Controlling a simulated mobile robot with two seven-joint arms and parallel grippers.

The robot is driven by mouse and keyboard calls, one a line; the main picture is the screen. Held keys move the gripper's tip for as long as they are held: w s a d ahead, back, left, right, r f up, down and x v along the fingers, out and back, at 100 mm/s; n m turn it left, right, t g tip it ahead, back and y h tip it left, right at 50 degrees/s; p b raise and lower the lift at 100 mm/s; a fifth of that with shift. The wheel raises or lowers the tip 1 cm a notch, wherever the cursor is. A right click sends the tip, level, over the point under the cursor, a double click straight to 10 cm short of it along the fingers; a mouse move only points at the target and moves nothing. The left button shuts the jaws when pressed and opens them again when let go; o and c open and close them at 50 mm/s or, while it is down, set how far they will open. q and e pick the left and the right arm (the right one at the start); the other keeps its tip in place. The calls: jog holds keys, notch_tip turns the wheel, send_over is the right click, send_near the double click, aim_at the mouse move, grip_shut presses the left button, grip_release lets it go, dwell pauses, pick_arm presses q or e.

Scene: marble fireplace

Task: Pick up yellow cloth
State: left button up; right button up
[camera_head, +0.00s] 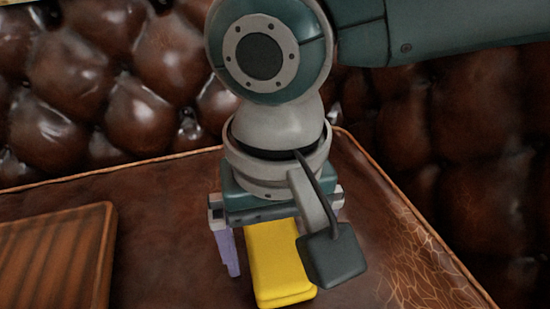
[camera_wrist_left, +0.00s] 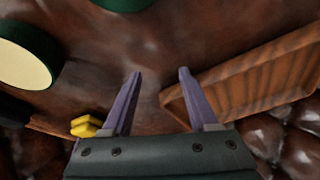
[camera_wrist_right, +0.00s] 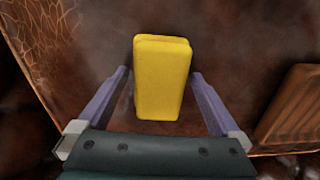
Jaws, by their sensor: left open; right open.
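The yellow cloth (camera_head: 275,262) is a folded, block-like bundle lying on the brown leather seat, below my right gripper in the head view. In the right wrist view the cloth (camera_wrist_right: 162,78) lies between and beyond the fingers of my right gripper (camera_wrist_right: 161,80), which is open, with a gap on each side. In the head view one purple finger of that gripper shows left of the cloth; the other is mostly hidden. My left gripper (camera_wrist_left: 158,75) is open and empty in the left wrist view, with part of the cloth (camera_wrist_left: 86,125) beyond its left finger.
A brown slatted wooden tray or board (camera_head: 60,255) lies on the seat at the left; it also shows in the left wrist view (camera_wrist_left: 250,80) and the right wrist view (camera_wrist_right: 298,105). Tufted leather backs (camera_head: 100,80) rise behind the seat. Bare seat lies right of the cloth.

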aim_at(276, 248)
jog(key=shift+c, duration=0.2)
jog(key=c, duration=1.1)
jog(key=shift+c, duration=0.2)
pick_arm(q)
jog(key=shift+r, duration=0.15)
pick_arm(e)
jog(key=shift+r, duration=0.2)
pick_arm(q)
notch_tip(276, 248, up, 11)
jog(key=p, duration=1.1)
pick_arm(e)
notch_tip(276, 248, up, 20)
jog(key=shift+f, duration=0.1)
jog(key=o, duration=0.8)
jog(key=c, duration=0.6)
